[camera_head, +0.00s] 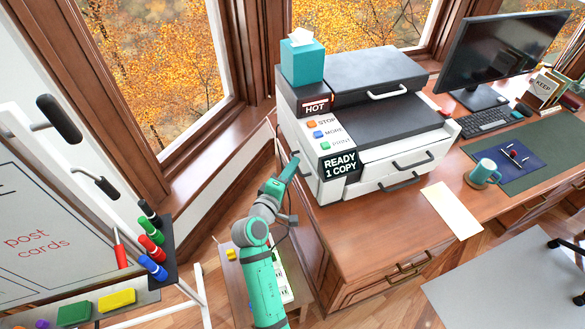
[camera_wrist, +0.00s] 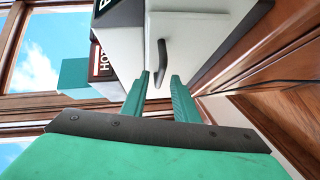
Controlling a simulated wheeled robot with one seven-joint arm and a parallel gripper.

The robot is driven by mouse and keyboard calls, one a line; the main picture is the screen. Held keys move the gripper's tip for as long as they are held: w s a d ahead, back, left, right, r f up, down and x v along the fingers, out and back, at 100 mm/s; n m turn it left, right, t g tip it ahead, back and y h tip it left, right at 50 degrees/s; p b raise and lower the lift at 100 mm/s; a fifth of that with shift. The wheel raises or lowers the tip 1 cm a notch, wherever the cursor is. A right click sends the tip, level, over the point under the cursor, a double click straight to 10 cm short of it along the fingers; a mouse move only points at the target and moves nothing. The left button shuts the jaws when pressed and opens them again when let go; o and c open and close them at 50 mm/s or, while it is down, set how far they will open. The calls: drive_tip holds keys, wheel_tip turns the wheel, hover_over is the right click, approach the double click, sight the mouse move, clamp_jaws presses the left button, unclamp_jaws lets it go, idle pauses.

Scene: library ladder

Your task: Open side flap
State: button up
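The white and black printer (camera_head: 365,130) stands on the wooden desk, and its white left side is the side flap (camera_wrist: 190,35) in the wrist view. The flap looks shut. A dark upright handle (camera_wrist: 161,55) sits on it. My gripper (camera_wrist: 159,80) is open, with one teal finger on each side of the handle's near end. I cannot tell whether the fingers touch it. In the head view my gripper (camera_head: 292,165) is at the printer's left side, where the flap is mostly hidden.
A teal tissue box (camera_head: 302,62) sits on the printer. A window wall stands close on the left. A whiteboard (camera_head: 40,235) with a marker tray (camera_head: 165,245) is at front left. A mug (camera_head: 483,172) and a paper sheet (camera_head: 452,210) lie right of the printer.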

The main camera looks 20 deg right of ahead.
drive_tip(key=shift+w+d, duration=0.2)
drive_tip(key=shift+d, duration=0.2)
clamp_jaws()
drive_tip(key=shift+a, duration=0.1)
drive_tip(key=shift+w, duration=0.1)
idle(1.1)
